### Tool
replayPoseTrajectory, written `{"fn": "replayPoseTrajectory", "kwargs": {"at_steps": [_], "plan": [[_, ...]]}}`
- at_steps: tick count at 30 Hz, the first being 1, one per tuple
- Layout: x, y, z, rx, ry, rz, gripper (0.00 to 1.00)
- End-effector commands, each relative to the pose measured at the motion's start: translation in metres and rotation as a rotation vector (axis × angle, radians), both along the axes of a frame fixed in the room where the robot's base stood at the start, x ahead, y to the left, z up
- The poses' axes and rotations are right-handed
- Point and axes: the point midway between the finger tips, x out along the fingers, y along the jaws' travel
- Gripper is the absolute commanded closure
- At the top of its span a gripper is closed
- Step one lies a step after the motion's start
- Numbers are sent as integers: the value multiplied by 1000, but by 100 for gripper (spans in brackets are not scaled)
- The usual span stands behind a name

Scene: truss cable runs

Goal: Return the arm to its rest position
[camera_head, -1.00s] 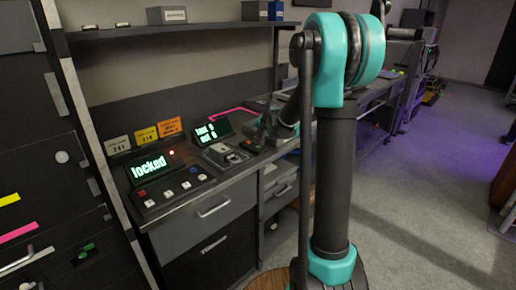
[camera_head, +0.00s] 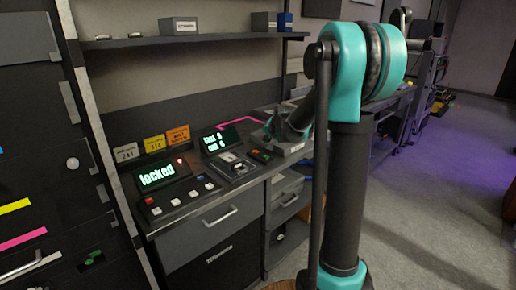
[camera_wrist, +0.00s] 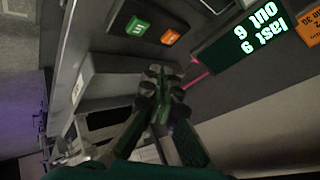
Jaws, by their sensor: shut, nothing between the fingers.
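My arm (camera_head: 348,190), dark with teal joints, stands upright in the right half of the head view. Its forearm reaches back over the counter (camera_head: 262,173). My gripper (camera_wrist: 157,72) is shut and empty in the wrist view, its dark fingertips together. In the head view it is small and partly hidden near the counter's right end. A green button (camera_wrist: 137,27) and an orange button (camera_wrist: 171,37) lie beyond the fingertips in the wrist view. I cannot tell whether the fingers touch anything.
A "locked" display (camera_head: 157,176) and a second lit display (camera_head: 220,140) stand on the counter. A shelf (camera_head: 190,40) with boxes hangs above. Dark drawers (camera_head: 45,190) rise at the left. Open floor (camera_head: 430,200) lies to the right.

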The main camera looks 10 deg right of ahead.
Motion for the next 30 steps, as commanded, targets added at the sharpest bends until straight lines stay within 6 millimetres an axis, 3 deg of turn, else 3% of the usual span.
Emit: {"fn": "replayPoseTrajectory", "kwargs": {"at_steps": [5, 15, 21, 25, 30], "plan": [[-62, -5, -12, -76, 48, 61, 100], [-254, -22, -73, -305, 212, 272, 100], [-350, -32, -113, -406, 301, 385, 100], [-387, -36, -130, -441, 336, 432, 100], [-403, -38, -137, -459, 352, 454, 100]]}}
